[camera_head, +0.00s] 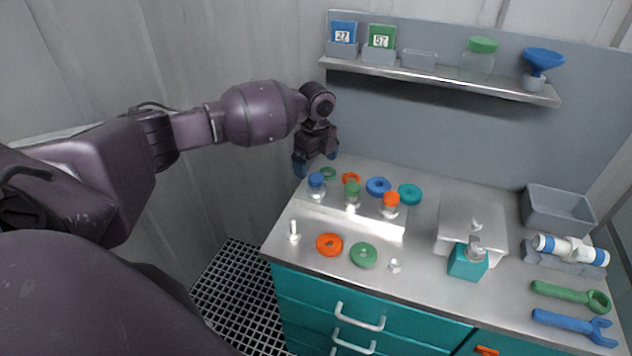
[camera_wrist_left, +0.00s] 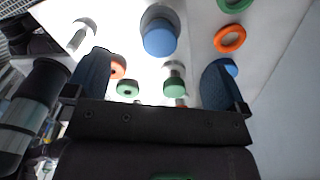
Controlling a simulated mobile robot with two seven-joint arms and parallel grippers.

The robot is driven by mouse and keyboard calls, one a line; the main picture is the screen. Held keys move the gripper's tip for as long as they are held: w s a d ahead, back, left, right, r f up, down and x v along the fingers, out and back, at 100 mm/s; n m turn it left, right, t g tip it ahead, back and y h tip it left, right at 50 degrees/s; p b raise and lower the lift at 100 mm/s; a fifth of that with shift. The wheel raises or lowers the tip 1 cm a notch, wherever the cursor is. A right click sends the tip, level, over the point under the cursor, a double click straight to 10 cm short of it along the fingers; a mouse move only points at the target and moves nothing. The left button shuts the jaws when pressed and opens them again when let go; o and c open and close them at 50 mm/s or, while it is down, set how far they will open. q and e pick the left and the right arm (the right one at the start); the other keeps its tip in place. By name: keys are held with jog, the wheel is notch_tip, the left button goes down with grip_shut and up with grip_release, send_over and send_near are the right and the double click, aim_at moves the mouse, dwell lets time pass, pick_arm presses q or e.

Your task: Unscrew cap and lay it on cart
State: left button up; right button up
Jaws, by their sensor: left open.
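A small clear bottle with a blue cap (camera_head: 316,180) stands at the left end of a pale tray (camera_head: 347,216). Its blue cap (camera_wrist_left: 160,42) also shows in the left wrist view, ahead of the fingers and roughly centred between them. A green-capped bottle (camera_head: 352,190) and an orange-capped bottle (camera_head: 391,201) stand to its right in the head view. My left gripper (camera_head: 315,163) is open and empty, just behind and above the blue cap, apart from it. Its two blue fingers (camera_wrist_left: 157,80) are spread wide in the wrist view. My right gripper is not in view.
Rings lie around the tray: blue (camera_head: 378,186), teal (camera_head: 409,194), orange (camera_head: 329,244) and green (camera_head: 363,255). A white block (camera_head: 471,222), teal pump bottle (camera_head: 468,262), grey bin (camera_head: 557,210) and wrenches (camera_head: 571,297) occupy the right. A shelf (camera_head: 440,78) hangs behind.

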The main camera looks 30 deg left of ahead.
aim_at(316, 177)
pick_arm(q)
jog(key=shift+f+m+b, duration=0.2)
jog(key=shift+m+b, duration=0.5)
jog(key=m+b, duration=0.3)
jog(key=shift+m+b, duration=0.3)
jog(key=shift+f, duration=1.9)
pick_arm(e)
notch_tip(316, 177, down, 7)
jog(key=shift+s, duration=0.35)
